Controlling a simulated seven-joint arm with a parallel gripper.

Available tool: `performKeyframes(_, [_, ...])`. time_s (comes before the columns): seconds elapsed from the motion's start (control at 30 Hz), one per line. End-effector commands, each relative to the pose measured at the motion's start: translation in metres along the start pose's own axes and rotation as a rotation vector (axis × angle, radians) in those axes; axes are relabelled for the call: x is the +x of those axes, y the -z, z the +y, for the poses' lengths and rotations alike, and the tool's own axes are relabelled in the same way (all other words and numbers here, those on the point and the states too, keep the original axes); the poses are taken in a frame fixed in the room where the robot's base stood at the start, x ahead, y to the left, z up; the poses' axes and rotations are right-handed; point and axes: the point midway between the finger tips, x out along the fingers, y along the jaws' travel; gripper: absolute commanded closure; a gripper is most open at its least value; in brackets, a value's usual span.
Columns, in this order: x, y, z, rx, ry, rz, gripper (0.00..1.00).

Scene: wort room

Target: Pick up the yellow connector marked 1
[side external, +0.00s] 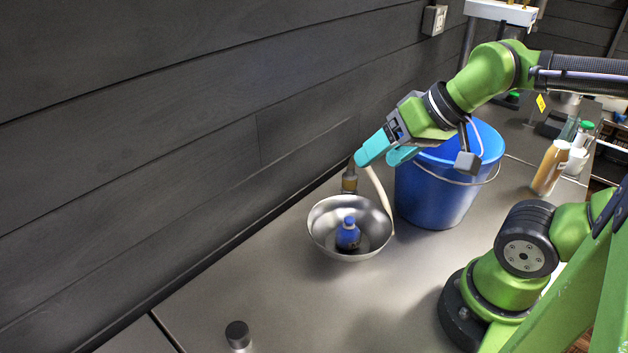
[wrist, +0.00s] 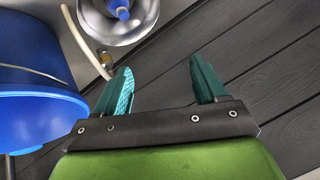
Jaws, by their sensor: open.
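My gripper (side external: 382,156) has teal fingers, open and empty, above the bench close to the dark wall. The fingers also show spread apart in the wrist view (wrist: 160,68). A small upright piece, dark with a yellowish-brown part (side external: 349,180), stands behind the steel bowl, below and slightly left of the fingers. A yellowish bit beside the bowl in the wrist view (wrist: 106,61) looks like the same piece. I cannot read a mark 1 on it or tell whether it is the connector. No other clearly yellow connector shows.
The steel bowl (side external: 322,240) holds a blue bottle (side external: 348,236). A cream curved stick or tube (side external: 380,190) rises by its rim. A blue bucket (side external: 428,195) stands right of it. Amber (side external: 550,168) and green-capped (side external: 578,156) bottles stand far right. The front bench is mostly clear.

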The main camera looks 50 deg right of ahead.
Motion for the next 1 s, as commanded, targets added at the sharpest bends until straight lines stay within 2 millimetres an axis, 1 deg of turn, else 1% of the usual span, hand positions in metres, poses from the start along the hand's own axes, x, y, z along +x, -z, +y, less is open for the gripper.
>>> performKeyframes(0.2, [0.001,0.000,0.001,0.004,-0.004,-0.003,0.29])
performKeyframes(0.3, [0.011,0.001,0.008,0.029,-0.030,-0.038,0.29])
performKeyframes(0.37, [0.020,0.006,0.016,0.049,-0.060,-0.066,0.29])
performKeyframes(0.47, [0.040,0.023,0.036,0.064,-0.130,-0.112,0.29])
performKeyframes(0.6, [0.070,0.051,0.072,0.042,-0.233,-0.158,0.29])
performKeyframes(0.73, [0.091,0.072,0.100,-0.004,-0.302,-0.179,0.29])
performKeyframes(0.83, [0.100,0.084,0.114,-0.044,-0.333,-0.179,0.29])
performKeyframes(0.93, [0.103,0.097,0.119,-0.093,-0.349,-0.160,0.29])
performKeyframes(1.0, [0.107,0.099,0.121,-0.119,-0.352,-0.151,0.29])
